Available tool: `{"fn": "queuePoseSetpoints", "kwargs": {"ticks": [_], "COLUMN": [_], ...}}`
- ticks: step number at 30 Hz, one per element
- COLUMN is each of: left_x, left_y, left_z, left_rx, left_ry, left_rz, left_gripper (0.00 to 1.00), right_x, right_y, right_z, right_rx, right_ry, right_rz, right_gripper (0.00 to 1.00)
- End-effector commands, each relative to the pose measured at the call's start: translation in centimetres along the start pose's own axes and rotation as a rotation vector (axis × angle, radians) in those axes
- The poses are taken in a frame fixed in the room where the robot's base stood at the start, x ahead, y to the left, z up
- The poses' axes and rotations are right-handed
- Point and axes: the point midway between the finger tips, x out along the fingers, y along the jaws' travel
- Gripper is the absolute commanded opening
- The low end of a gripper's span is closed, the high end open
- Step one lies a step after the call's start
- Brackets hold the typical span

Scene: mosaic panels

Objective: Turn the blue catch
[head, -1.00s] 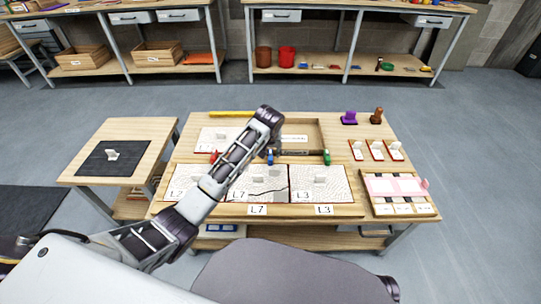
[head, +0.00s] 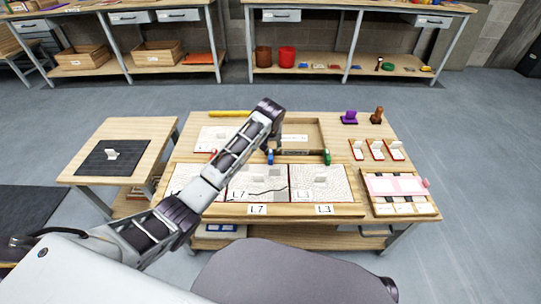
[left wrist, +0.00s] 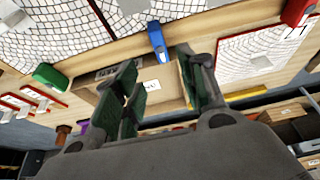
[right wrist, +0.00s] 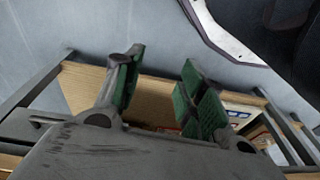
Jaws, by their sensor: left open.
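The blue catch (head: 270,156) sits at the back edge of the mosaic panels on the table, just below the end of my left arm. In the left wrist view the blue catch (left wrist: 157,40) shows upright, just beyond and between the fingertips of my left gripper (left wrist: 160,61). That gripper is open and empty, apart from the catch. In the head view the fingers are mostly hidden by the arm. My right gripper (right wrist: 162,60) is open and empty, pointing at the floor and table side.
A green catch (head: 327,157) stands to the right; a red catch (left wrist: 297,12) is on the other side, mostly hidden by my arm in the head view. A wooden tray (head: 316,128) lies behind. A purple stamp (head: 349,117) and brown stamp (head: 377,115) stand at back right.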

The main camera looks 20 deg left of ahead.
Motion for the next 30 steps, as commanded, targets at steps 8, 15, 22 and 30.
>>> {"fn": "queuePoseSetpoints", "kwargs": {"ticks": [8,15,22,30], "left_x": [3.6,6.5,9.2,11.6], "left_y": [0.0,0.0,0.0,0.0], "left_z": [0.1,0.1,0.1,0.1], "left_rx": [0.000,0.000,0.001,0.001], "left_ry": [-0.002,-0.001,0.000,0.000], "left_rz": [-0.001,-0.001,-0.001,0.000], "left_gripper": [0.41,0.41,0.41,0.41], "right_x": [-0.8,-2.1,-3.0,-4.7], "right_y": [-0.2,-0.5,-0.9,-1.1], "right_z": [-0.6,-1.5,-1.3,-2.2], "right_rx": [-0.001,-0.003,-0.004,-0.007], "right_ry": [0.022,0.057,0.069,0.104], "right_rz": [-0.006,-0.013,-0.022,-0.026], "right_gripper": [0.40,0.40,0.40,0.40]}}
